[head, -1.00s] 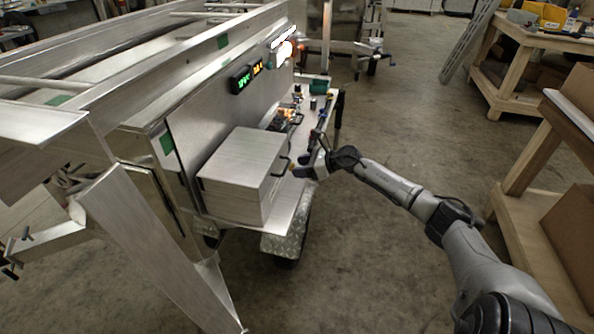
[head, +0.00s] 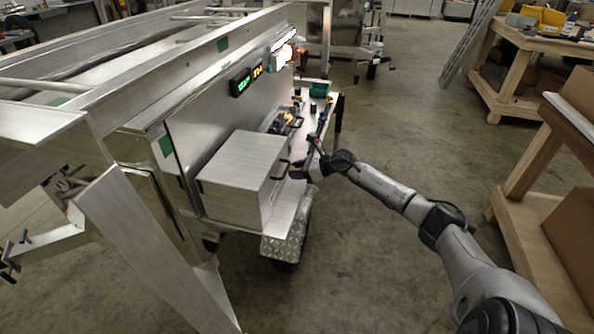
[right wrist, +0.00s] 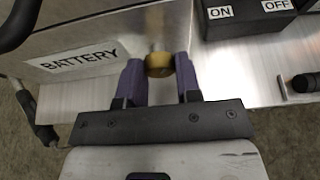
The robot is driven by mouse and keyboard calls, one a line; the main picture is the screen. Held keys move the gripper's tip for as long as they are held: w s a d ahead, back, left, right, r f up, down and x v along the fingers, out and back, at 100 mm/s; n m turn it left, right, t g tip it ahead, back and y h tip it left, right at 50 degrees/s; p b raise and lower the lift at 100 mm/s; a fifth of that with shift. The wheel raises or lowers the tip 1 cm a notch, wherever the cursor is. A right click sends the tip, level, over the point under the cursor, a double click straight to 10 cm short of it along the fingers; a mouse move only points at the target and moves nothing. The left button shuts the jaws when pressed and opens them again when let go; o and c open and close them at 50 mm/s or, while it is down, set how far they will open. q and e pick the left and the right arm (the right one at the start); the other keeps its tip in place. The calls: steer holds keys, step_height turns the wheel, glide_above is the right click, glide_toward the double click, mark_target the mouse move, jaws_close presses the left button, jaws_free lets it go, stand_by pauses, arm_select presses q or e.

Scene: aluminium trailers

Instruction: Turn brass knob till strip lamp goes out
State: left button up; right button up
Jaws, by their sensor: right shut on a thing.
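The brass knob (right wrist: 158,65) sits between the two purple fingers of my right gripper (right wrist: 160,82) in the right wrist view. The fingers are shut on the knob's sides. In the head view my right gripper (head: 304,172) is at the right end of the aluminium box, low beside the trailer; the knob cannot be made out there. The strip lamp (head: 284,41) glows white high on the trailer's side panel, with a bright orange-white lamp just below it. My left gripper is not in view.
A box labelled BATTERY (right wrist: 80,57) and a black block with ON and OFF labels (right wrist: 245,14) flank the knob. A green and amber display (head: 240,84) is on the panel. Small parts crowd the shelf beyond the box. Wooden benches (head: 530,60) stand right across open floor.

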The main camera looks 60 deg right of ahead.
steer(key=c, duration=0.3)
steer(key=shift+d+r+m+y+p, duration=0.15)
steer(key=shift+m+y+p, duration=0.25)
steer(key=shift+m, duration=0.2)
steer(key=shift+m+y, duration=0.8)
steer(key=shift+m, duration=0.3)
steer(key=o, duration=0.9)
steer(key=shift+s, duration=0.1)
steer(key=p+v, duration=0.5)
steer(key=v, duration=0.8)
steer(key=shift+r, duration=0.25)
